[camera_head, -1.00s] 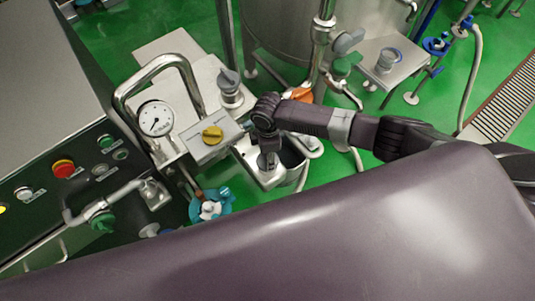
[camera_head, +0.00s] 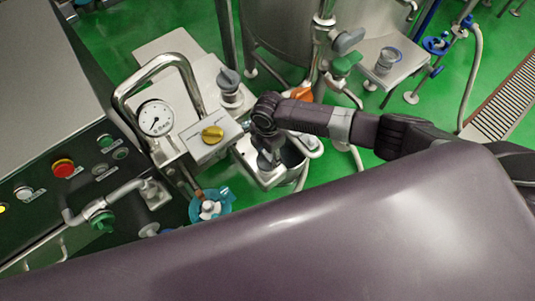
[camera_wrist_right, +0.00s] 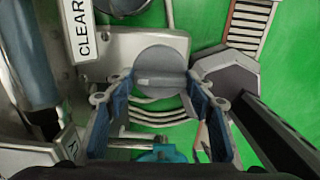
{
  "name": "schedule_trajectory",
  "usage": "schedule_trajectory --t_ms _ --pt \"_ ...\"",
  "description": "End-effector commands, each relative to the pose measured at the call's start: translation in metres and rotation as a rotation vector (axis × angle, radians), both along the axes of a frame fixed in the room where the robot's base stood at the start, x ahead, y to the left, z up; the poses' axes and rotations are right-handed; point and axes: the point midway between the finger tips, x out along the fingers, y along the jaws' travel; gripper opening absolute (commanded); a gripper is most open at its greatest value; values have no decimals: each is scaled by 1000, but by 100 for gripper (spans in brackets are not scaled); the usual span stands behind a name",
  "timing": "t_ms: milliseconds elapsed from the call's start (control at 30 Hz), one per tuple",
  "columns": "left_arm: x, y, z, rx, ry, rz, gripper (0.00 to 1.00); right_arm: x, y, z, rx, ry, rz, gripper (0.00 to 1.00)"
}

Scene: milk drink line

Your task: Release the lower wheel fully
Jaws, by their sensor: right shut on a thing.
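My right gripper (camera_head: 268,160) is low beside the box with the yellow knob in the head view. In the right wrist view its blue-padded fingers (camera_wrist_right: 160,105) stand on both sides of a grey round wheel (camera_wrist_right: 160,68) with a raised bar across its face. The gripper is shut on this wheel. I take it for the lower wheel; no label on it can be read. In the head view the wheel is mostly hidden by the gripper. My left gripper is not in view.
A yellow knob (camera_head: 212,134) sits on the box close left of the gripper, with a pressure gauge (camera_head: 155,118) beyond. A teal fitting (camera_head: 210,206) lies lower left. A steel tank (camera_head: 290,35) stands behind. My own dark body part fills the foreground.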

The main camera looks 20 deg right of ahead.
Motion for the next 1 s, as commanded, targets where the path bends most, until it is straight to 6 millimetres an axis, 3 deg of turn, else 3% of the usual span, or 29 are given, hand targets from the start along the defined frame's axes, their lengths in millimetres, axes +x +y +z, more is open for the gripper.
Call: schedule_trajectory --t_ms 233,267,400,767,1000 --pt "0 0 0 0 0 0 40 1 0 1 0 -3 6 25" --pt "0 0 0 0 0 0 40 1 0 1 0 -3 6 50" --pt "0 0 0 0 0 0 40 1 0 1 0 -2 5 65" --pt "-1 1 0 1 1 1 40 1 0 3 0 -2 3 67" --pt "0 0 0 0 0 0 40 2 0 36 2 -6 4 67"
